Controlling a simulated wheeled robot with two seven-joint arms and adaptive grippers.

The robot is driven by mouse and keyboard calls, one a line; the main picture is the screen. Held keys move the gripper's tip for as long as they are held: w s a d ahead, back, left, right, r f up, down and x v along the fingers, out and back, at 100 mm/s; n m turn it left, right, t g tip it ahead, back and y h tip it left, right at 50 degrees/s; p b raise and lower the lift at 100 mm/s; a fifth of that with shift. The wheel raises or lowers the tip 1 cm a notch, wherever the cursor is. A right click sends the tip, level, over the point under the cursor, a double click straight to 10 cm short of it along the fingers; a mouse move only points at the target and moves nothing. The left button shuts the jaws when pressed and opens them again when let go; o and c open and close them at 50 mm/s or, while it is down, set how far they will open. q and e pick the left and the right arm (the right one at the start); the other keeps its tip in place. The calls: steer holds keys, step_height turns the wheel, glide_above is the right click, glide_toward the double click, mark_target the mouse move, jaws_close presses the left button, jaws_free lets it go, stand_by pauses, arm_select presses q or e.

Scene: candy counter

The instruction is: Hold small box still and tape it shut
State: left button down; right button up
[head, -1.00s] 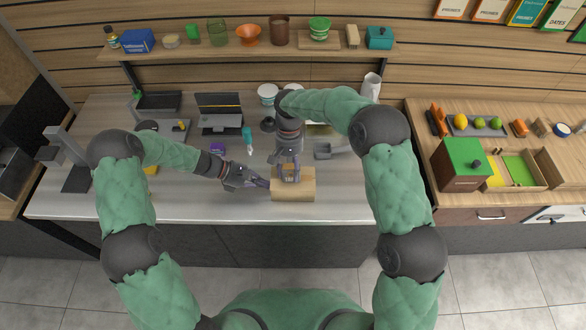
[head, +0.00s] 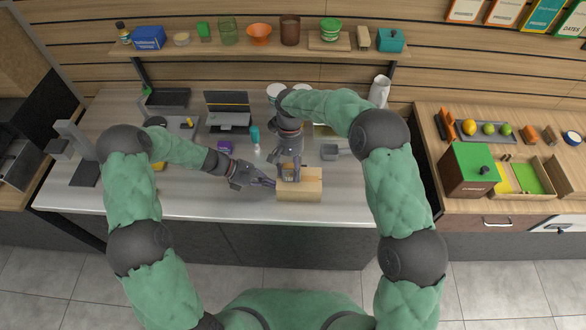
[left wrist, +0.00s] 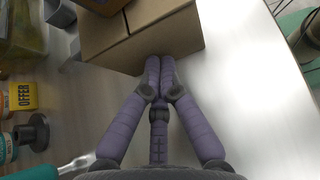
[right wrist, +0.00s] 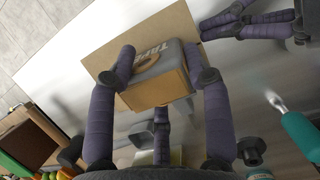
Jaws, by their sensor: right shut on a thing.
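The small brown cardboard box (head: 300,190) sits on the counter near its front edge, its lid panels down. My left gripper (head: 272,184) is at the box's left side. In the left wrist view its fingertips (left wrist: 160,62) are together with nothing between them, at the wall of the box (left wrist: 120,40), seemingly touching. My right gripper (head: 289,176) is over the left part of the box top. In the right wrist view it is shut on a tan and grey tape dispenser (right wrist: 158,82) marked TAPE, close above the box (right wrist: 110,45). The dispenser's underside is hidden.
A teal-handled tool (head: 255,136) and a purple item (head: 225,146) lie behind my left gripper. A grey scoop-like item (head: 330,152) is behind the box to the right. The counter right of the box is clear.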

steer(key=shift+a, duration=0.3)
steer(key=shift+w+a, duration=0.1)
steer(key=shift+a, duration=0.15)
steer(key=shift+a+f, duration=0.1)
steer(key=shift+a, duration=0.45)
stand_by(0.3)
steer(key=shift+r, duration=0.8)
steer(key=shift+r, duration=2.5)
